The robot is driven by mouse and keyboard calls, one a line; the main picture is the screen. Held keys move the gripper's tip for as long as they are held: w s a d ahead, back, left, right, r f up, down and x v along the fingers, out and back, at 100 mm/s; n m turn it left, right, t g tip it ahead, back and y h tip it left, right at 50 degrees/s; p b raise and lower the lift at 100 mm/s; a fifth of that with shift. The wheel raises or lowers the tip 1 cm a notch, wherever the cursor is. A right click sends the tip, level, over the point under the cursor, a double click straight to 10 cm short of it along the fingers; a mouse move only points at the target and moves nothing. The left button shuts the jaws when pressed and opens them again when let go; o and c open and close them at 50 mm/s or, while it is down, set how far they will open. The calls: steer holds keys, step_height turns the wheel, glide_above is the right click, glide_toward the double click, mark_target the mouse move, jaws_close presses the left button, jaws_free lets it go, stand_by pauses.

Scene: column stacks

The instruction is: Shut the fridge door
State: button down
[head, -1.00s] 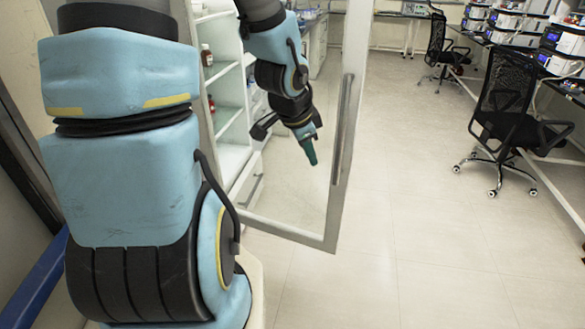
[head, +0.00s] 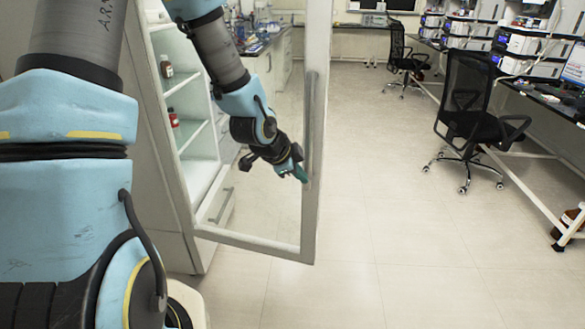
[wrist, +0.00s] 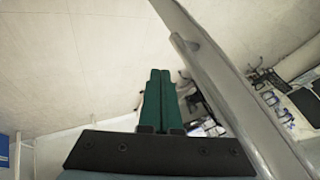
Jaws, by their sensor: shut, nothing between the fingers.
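The fridge door (head: 313,215) is a glass panel in a pale grey frame, standing open. Its long vertical handle (head: 311,115) is on the free-edge post. The fridge (head: 170,130) behind it shows white shelves. My gripper (head: 301,173) has dark green fingers, shut and empty, pointing down and right.
A brown bottle (head: 166,67) and a red bottle (head: 173,118) stand on the fridge shelves. A black office chair (head: 468,115) stands at the right, beside a bench (head: 540,125) with instruments. The tiled floor (head: 385,205) right of the door is clear.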

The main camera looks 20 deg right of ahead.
steer(key=shift+w+d+f+p, duration=0.1)
steer(key=shift+w+d+p, duration=0.25)
steer(key=shift+w, duration=0.3)
steer(key=shift+w+d+f+p, duration=0.15)
steer(key=shift+w+d+p, duration=0.2)
steer(key=shift+w, duration=0.3)
steer(key=shift+w+d+f+p, duration=0.1)
steer(key=shift+w+d+p, duration=0.25)
steer(key=shift+w, duration=0.3)
